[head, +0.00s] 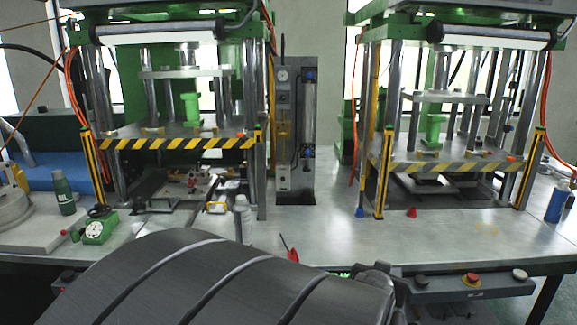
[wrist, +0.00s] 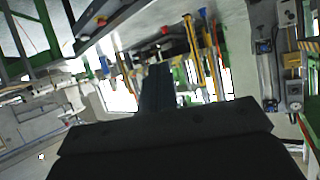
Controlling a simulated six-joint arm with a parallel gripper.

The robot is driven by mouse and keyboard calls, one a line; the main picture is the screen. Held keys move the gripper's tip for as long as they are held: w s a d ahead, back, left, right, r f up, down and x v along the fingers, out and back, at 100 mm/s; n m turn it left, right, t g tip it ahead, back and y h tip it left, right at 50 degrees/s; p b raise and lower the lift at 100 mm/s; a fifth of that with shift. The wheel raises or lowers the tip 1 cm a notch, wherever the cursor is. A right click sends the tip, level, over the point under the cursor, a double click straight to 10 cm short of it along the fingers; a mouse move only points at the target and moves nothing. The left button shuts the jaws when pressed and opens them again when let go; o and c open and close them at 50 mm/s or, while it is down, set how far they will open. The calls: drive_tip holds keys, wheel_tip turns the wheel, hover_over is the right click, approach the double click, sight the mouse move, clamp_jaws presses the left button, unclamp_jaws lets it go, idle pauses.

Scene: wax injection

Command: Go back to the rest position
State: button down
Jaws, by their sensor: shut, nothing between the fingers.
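My gripper (wrist: 157,85) shows in the wrist view as a dark narrow pair of fingers, closed together and with nothing held. It points into open space, with the scene tilted and upside down behind it. In the head view a large dark grey part of my arm fills the bottom centre, and the gripper itself cannot be seen there. Two green presses stand on the workbench (head: 345,240): the left press (head: 180,144) and the right press (head: 450,165), both with striped yellow and black edges.
A grey control column (head: 295,130) stands between the presses. The front middle bench is mostly clear.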

drive_tip(key=s+a+f+g+y, duration=0.1)
drive_tip(key=s+a, duration=0.3)
drive_tip(key=s, duration=0.2)
drive_tip(key=s+a+f+n+g+y, duration=0.1)
drive_tip(key=s+a+f+g, duration=0.1)
drive_tip(key=s+a, duration=0.2)
drive_tip(key=shift+s+a+y, duration=0.3)
drive_tip(key=shift+s+a, duration=0.1)
drive_tip(key=shift+s, duration=1.25)
